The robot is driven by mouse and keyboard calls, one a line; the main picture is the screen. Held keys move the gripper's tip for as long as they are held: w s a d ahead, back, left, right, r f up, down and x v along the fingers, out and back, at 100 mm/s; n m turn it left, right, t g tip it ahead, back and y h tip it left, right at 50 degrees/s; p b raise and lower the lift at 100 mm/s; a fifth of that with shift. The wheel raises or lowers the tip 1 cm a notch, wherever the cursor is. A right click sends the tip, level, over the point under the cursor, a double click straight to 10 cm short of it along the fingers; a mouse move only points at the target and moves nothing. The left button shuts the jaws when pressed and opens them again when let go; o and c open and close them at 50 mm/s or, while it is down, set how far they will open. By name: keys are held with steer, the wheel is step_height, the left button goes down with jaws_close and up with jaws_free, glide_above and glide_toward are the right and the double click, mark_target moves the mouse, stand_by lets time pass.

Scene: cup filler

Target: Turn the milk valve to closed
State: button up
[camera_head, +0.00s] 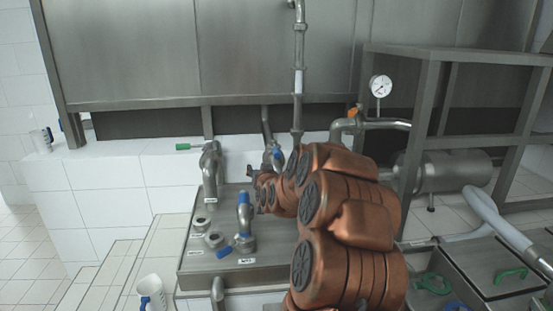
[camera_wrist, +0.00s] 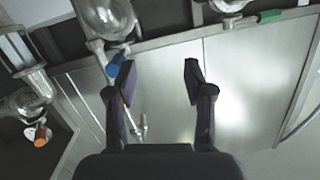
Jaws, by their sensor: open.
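Three valve handles show along the pipes, and their labels are too small to read, so I cannot tell which is milk. A green handle (camera_head: 183,147) sits on the left pipe; it also shows at the top right of the wrist view (camera_wrist: 271,16). A blue handle (camera_head: 277,158) is on the middle pipe, beside my arm; in the wrist view (camera_wrist: 115,69) it is partly behind the left finger. An orange handle (camera_head: 354,112) is on the right pipe, at lower left in the wrist view (camera_wrist: 40,141).
A metal filling counter (camera_head: 205,278) carries a blue-topped fitting (camera_head: 244,212) and small round ports. A white jug (camera_head: 151,292) stands at lower left. A pressure gauge (camera_head: 380,87) and a steel frame (camera_head: 425,120) stand on the right. White tiled steps lie left of the counter.

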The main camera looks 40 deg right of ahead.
mark_target(277, 156)
steer(key=d+h, duration=0.1)
steer(key=d, duration=0.1)
steer(key=s+d+m+h, duration=0.1)
steer(key=d, duration=0.2)
steer(key=d+r, duration=0.1)
steer(key=d, duration=0.1)
steer(key=shift+s+d+m+t+h, duration=0.3)
steer(key=shift+s+d+h, duration=0.05)
steer(key=shift+h, duration=0.05)
steer(key=shift+p+x, duration=0.7)
steer(key=shift+x, duration=3.05)
jaws_close()
